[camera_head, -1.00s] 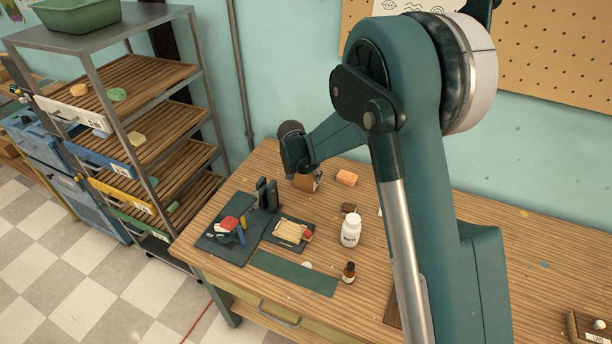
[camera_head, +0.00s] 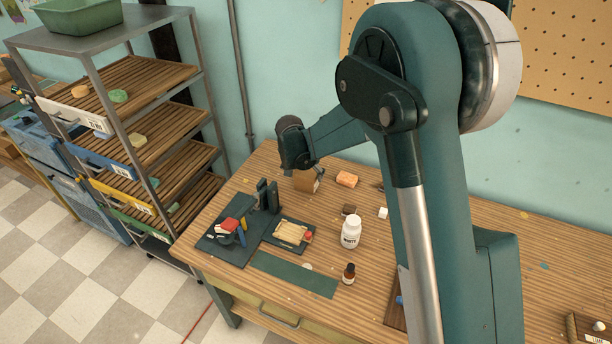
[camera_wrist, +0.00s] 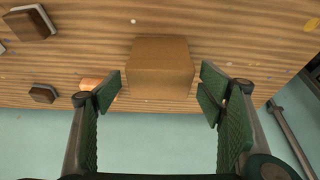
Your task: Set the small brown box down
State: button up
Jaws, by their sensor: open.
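The small brown box (camera_head: 307,181) sits on the wooden tabletop, below and just right of my wrist in the head view. It shows in the wrist view (camera_wrist: 162,68) as a plain tan block just ahead of the fingers. My gripper (camera_wrist: 161,92) is open, with one green-padded finger to each side of the box. Gaps show between both fingers and the box. In the head view I cannot make out the fingers clearly.
Dark mats with small items (camera_head: 226,252) lie left. The wall is behind the table.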

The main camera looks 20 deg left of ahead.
jog(key=v, duration=0.9)
jog(key=shift+p, duration=0.3)
dwell(0.3)
jog(key=shift+d, duration=0.15)
jog(key=s+d+r, duration=0.2)
jog(key=d+r, duration=0.4)
jog(key=d, duration=0.5)
jog(key=s+d+r, duration=0.3)
jog(key=d+r, duration=0.3)
jog(key=d, duration=0.5)
jog(key=s+d+r, duration=0.2)
jog(key=d+r, duration=0.5)
jog(key=d, duration=0.5)
jog(key=s+d+f+t, duration=0.1)
jog(key=s+d+t, duration=0.1)
jog(key=s+d, duration=2.1)
jog(key=shift+s+d+t, duration=0.4)
jog(key=shift+s, duration=0.4)
